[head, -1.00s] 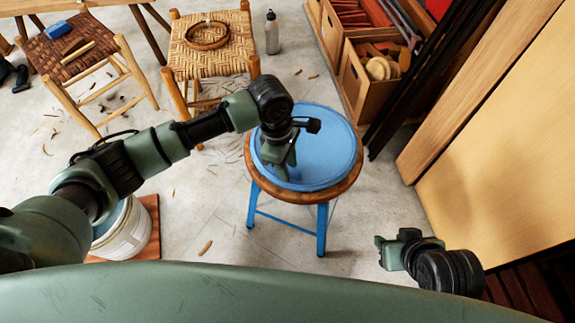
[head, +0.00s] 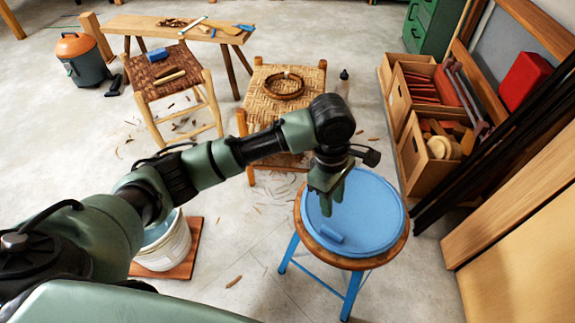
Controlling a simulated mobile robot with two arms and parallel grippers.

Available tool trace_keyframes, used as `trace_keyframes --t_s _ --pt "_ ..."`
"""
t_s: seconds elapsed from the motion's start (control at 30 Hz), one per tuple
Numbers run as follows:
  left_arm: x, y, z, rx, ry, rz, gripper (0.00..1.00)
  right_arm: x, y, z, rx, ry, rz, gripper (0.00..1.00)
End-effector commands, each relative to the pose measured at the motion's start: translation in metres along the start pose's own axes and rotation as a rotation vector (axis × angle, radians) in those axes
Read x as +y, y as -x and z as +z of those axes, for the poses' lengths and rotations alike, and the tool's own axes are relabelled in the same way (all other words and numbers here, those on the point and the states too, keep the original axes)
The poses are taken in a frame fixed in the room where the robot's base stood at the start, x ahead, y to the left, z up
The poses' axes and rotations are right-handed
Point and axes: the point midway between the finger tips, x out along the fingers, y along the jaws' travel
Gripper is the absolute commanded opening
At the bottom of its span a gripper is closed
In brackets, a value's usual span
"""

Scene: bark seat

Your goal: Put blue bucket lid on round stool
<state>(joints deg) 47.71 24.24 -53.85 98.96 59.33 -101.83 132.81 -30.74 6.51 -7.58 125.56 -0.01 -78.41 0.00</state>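The blue bucket lid (head: 375,215) lies flat on the round stool (head: 398,248), covering most of its seat; a wooden rim shows around it, and the legs are blue. A small blue grip (head: 331,233) stands on the lid's near-left part. My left gripper (head: 328,205) points down over the left part of the lid, just above and behind the grip. Its fingers look parted and nothing shows between them. My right gripper is out of view.
A white bucket (head: 165,245) stands on a wooden board at left, partly behind my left arm. Two woven stools (head: 270,105) (head: 150,90) stand behind. Wooden crates (head: 425,150) and leaning boards line the right side. Floor between bucket and round stool is mostly clear.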

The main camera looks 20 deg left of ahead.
Motion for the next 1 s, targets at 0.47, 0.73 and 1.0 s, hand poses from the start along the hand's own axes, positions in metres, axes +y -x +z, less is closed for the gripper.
trace_keyframes --t_s 0.47,0.73,1.0 --pt "-0.053 -0.092 0.033 -0.094 -0.736 0.272 0.32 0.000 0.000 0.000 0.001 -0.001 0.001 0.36" --pt "-0.148 -0.143 -0.044 0.210 -1.230 0.264 0.32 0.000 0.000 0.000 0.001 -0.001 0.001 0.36" --pt "-0.216 -0.153 -0.098 0.359 -1.477 0.075 0.32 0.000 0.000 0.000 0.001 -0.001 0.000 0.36"
